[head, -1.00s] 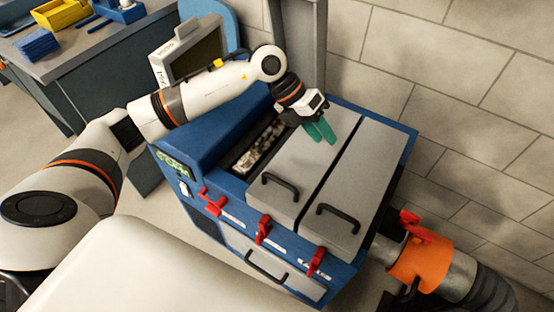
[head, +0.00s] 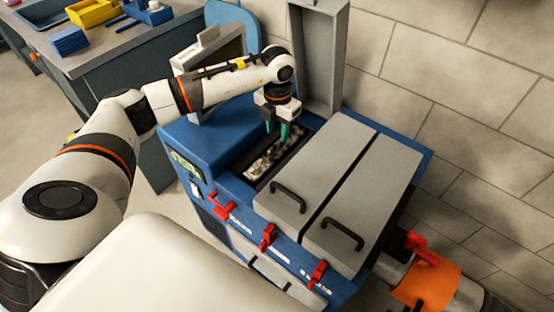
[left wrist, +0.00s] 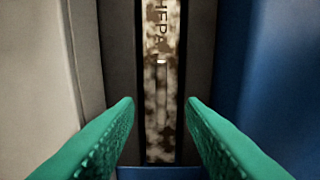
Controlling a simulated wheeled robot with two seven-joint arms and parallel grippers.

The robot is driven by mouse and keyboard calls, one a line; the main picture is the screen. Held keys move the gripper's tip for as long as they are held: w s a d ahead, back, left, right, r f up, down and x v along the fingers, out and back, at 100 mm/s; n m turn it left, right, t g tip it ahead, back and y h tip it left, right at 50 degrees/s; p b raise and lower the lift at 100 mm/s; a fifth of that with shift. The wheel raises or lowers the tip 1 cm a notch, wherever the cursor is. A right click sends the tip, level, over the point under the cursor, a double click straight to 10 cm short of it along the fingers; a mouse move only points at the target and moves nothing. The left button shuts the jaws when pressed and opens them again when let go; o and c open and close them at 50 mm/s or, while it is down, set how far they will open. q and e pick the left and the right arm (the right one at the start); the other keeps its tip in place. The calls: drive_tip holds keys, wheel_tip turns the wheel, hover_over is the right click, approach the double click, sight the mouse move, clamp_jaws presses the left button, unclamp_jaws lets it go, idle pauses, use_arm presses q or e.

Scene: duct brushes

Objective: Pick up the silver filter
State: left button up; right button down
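The filter (head: 268,163) sits in an open slot of the blue machine (head: 225,146). Its narrow face is mottled pale and brown rather than plain silver. In the left wrist view the filter (left wrist: 161,100) runs upright through the middle, with the letters HEPA and a small bright bar on it. My left gripper (head: 278,132) points down over the far part of the slot. Its green fingers are open, one to each side of the filter in the left wrist view, with nothing between them in their grip. Most of the filter is hidden inside the slot. My right gripper is out of view.
A grey lid (head: 318,60) stands upright behind the slot. Two closed grey lids with black handles (head: 287,198) lie to the right. Red latches (head: 268,235) line the front. A monitor (head: 212,62) stands behind my left arm. An orange-collared duct (head: 428,285) is at lower right.

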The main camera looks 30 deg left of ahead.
sight(277, 143)
use_arm(q)
wheel_tip(277, 143, down, 4)
drive_tip(key=shift+a+f, duration=0.1)
clamp_jaws()
idle(1.5)
